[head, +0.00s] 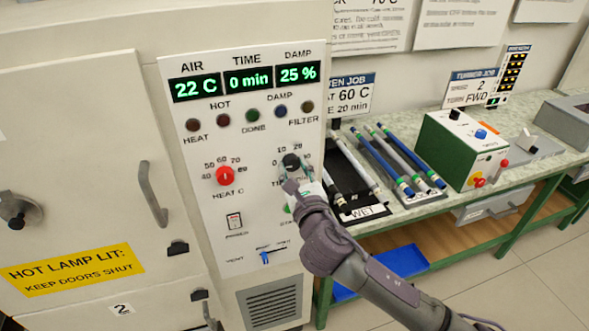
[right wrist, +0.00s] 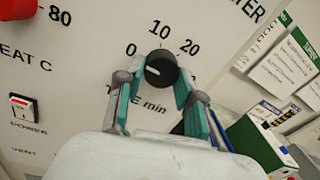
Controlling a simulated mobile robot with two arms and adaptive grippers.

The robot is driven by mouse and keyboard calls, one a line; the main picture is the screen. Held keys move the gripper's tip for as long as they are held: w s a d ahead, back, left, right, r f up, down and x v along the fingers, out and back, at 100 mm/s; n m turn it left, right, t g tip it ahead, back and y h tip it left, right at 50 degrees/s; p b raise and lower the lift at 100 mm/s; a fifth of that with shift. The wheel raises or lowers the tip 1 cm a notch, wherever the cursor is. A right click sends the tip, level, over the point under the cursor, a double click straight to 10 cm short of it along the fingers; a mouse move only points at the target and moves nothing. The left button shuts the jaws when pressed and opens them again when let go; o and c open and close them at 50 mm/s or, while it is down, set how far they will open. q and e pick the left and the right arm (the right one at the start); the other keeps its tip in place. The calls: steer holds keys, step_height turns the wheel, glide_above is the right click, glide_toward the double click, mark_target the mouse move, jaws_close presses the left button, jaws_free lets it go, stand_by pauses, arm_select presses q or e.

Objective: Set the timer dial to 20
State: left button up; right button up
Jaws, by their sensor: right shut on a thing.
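The timer dial (head: 291,161) is a black knob on the white oven panel, below the time display (head: 248,79), which reads 0 min. In the right wrist view the dial (right wrist: 161,66) has a short white pointer mark on its left side, toward the 0 end of the scale. The labels 0, 10 and 20 show above it. My right gripper (head: 296,178) is at the dial. In the right wrist view its two teal-padded fingers (right wrist: 158,83) stand on either side of the dial, shut on it. My left gripper is not in view.
A red heat dial (head: 225,176) sits left of the timer dial. A power switch (head: 234,222) and a blue vent slider (head: 265,258) are below. A bench (head: 446,207) at the right holds rod trays and a green-and-white control box (head: 461,150).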

steer(key=m+p, duration=0.2)
steer(key=m, duration=0.2)
steer(key=shift+a+r, duration=0.1)
steer(key=m+p, duration=0.2)
steer(key=m, duration=0.4)
steer(key=shift+g, duration=0.3)
steer(key=m+p, duration=0.1)
steer(key=m, duration=0.5)
steer(key=shift+r+y, duration=0.15)
steer(key=shift+y, duration=0.25)
steer(key=m, duration=0.6)
steer(key=shift+y+p, duration=0.3)
steer(key=o, duration=1.2)
steer(key=shift+c, duration=0.2)
steer(key=shift+s, duration=0.1)
